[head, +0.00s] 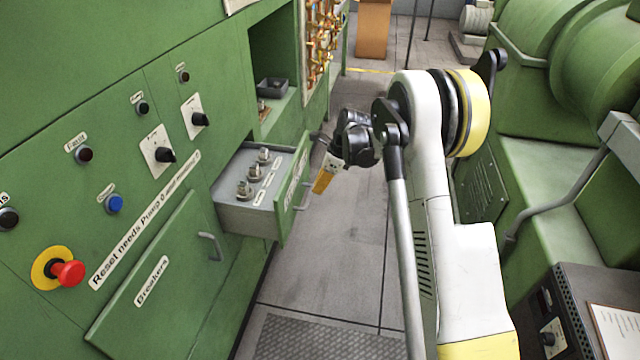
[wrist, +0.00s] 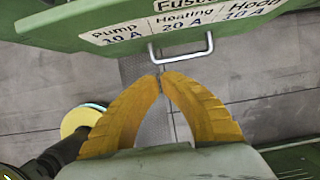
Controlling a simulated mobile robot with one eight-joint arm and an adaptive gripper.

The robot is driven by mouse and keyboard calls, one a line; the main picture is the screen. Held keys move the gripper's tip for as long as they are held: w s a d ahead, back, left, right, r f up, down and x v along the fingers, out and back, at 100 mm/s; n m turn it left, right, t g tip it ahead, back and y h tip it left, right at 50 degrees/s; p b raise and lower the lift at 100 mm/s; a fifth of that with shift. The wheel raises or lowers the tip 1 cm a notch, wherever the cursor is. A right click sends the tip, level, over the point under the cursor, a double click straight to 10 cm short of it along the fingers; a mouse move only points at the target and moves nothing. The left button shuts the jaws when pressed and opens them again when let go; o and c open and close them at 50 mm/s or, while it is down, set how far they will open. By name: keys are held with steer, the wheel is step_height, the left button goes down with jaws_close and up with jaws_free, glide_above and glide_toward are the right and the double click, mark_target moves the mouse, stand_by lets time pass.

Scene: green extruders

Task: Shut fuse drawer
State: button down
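The fuse drawer (head: 244,216) is pulled out of the green cabinet, with several fuses in a row inside. Its green front (head: 292,190) faces right, toward my gripper. In the wrist view the drawer front (wrist: 130,22) crosses the top, with labels for pump, heating and hood. Its metal handle (wrist: 182,57) shows just past my fingertips. My gripper (head: 320,190) is in front of the drawer front in the head view. In the wrist view its orange fingers (wrist: 160,79) meet at the tips, with nothing seen between them. I cannot tell whether they touch the handle.
The green cabinet has a red emergency button (head: 68,273), knobs and a closed Breakers door (head: 150,285) below and left of the drawer. An open niche (head: 272,60) lies above it.

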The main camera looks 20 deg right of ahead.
mark_target(294, 200)
steer(key=b+x, duration=0.1)
steer(key=x, duration=0.3)
steer(key=shift+f, duration=0.15)
steer(key=a, duration=0.1)
steer(key=w+a+b, duration=0.1)
steer(key=shift+w+a+f+b, duration=0.3)
steer(key=shift+a, duration=0.1)
steer(key=shift+w+a+r, duration=0.15)
steer(key=shift+w+a, duration=0.15)
steer(key=shift+a, duration=0.15)
steer(key=shift+w+a, duration=0.3)
steer(key=shift+a, duration=0.25)
steer(key=w+a, duration=0.3)
steer(key=a, duration=0.2)
steer(key=w+a, duration=0.3)
steer(key=a, duration=0.3)
steer(key=w+a+p, duration=0.1)
steer(key=w+a, duration=0.2)
steer(key=a, duration=0.2)
steer(key=shift+w+a, duration=0.25)
steer(key=shift+w, duration=0.05)
steer(key=shift+d, duration=0.1)
